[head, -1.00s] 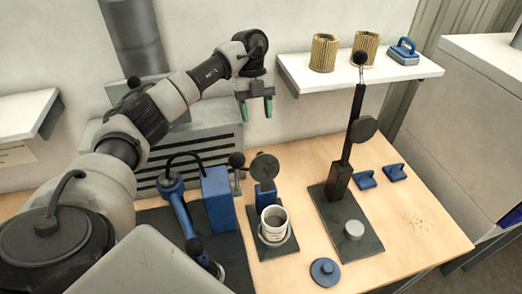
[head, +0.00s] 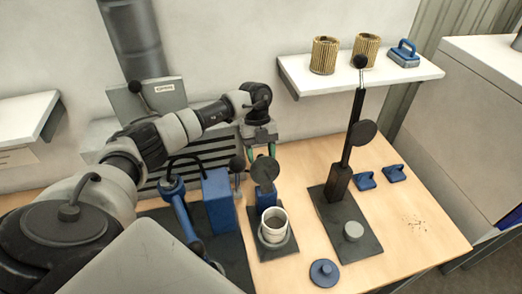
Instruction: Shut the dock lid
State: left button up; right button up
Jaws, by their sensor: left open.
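The dock (head: 284,246) is a dark base plate with a white cup (head: 274,226) standing on it and a blue hinge block behind the cup. Its lid, a dark round disc (head: 264,171), stands raised and tilted back above the hinge block. The lid is open, and the cup's mouth is uncovered. My left gripper (head: 260,155) is open, with green fingertips, just behind and above the lid. The disc hides part of the fingertips, so I cannot tell whether they touch it. My right gripper is not in view.
A knobbed lever (head: 237,168) and a blue box (head: 218,200) stand left of the lid. A tall press (head: 340,185) stands to the right. A blue round cap (head: 324,272) lies in front. Pleated cartridges (head: 325,55) sit on the shelf above.

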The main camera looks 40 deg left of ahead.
pick_arm(q)
jog(key=shift+s+f, duration=0.1)
jog(key=shift+c, duration=0.5)
grip_shut()
jog(key=shift+a, duration=0.1)
